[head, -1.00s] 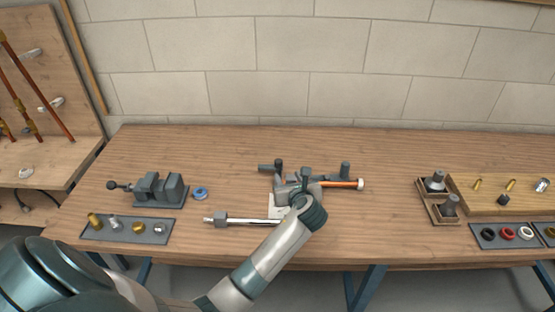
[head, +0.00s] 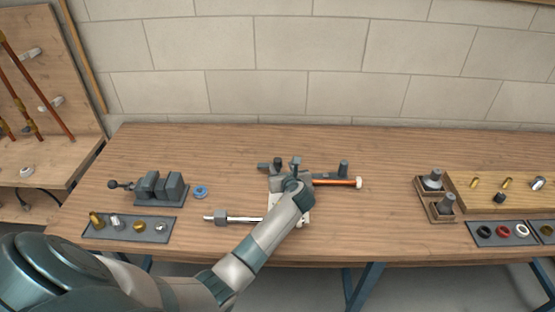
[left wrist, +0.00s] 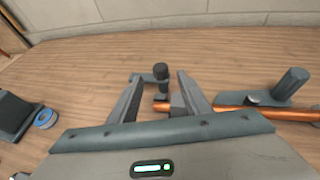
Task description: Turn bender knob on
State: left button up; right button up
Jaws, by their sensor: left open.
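A dark upright knob or post (left wrist: 160,71) of the bender shows between and beyond the fingertips; contact cannot be told. The copper pipe (left wrist: 280,112) passes on the right of the fingers. My right gripper is not in view.
A grey vise (head: 160,188) and a blue ring (head: 200,192) are on the left, behind a mat (head: 160,235) with several fittings. Wooden holders (head: 436,207) and trays of small parts are on the right. The bench is clear behind the bender.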

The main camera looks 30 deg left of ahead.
aim_at(278, 161)
pick_arm(q)
jog(key=x, duration=0.9)
grip_shut()
